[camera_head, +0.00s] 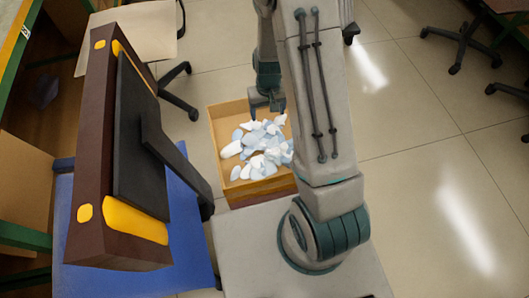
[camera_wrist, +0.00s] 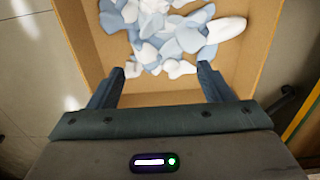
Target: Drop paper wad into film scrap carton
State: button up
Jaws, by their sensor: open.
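The film scrap carton (camera_head: 264,188) is an open brown box on the floor, holding a heap of white and pale blue pieces (camera_head: 262,150). In the wrist view the carton (camera_wrist: 262,48) fills the upper middle, with the heap (camera_wrist: 165,32) toward its far side. My gripper (camera_head: 267,106) is over the carton's back part in the head view. In the wrist view my gripper (camera_wrist: 161,72) has its two fingers wide apart with nothing held between them. I cannot tell a paper wad apart from the white pieces in the heap.
More chair legs (camera_head: 465,40) show at the upper right. The tiled floor (camera_head: 430,150) on the right is clear.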

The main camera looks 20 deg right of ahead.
jog(key=shift+r+p, duration=0.4)
jog(key=shift+r, duration=1.6)
jog(key=s+r+t+p, duration=0.1)
jog(key=s+r+p, duration=0.4)
jog(key=r+p, duration=0.4)
jog(key=s+r+t+p, duration=0.1)
jog(key=s+r+p, duration=0.5)
jog(key=r, duration=1.7)
jog(key=s+r+p, duration=0.5)
jog(key=r+p, duration=0.6)
jog(key=r, duration=0.5)
jog(key=shift+s+a+r+t+p, duration=0.2)
jog(key=shift+s+r+t+p, duration=0.1)
jog(key=shift+r+t, duration=0.1)
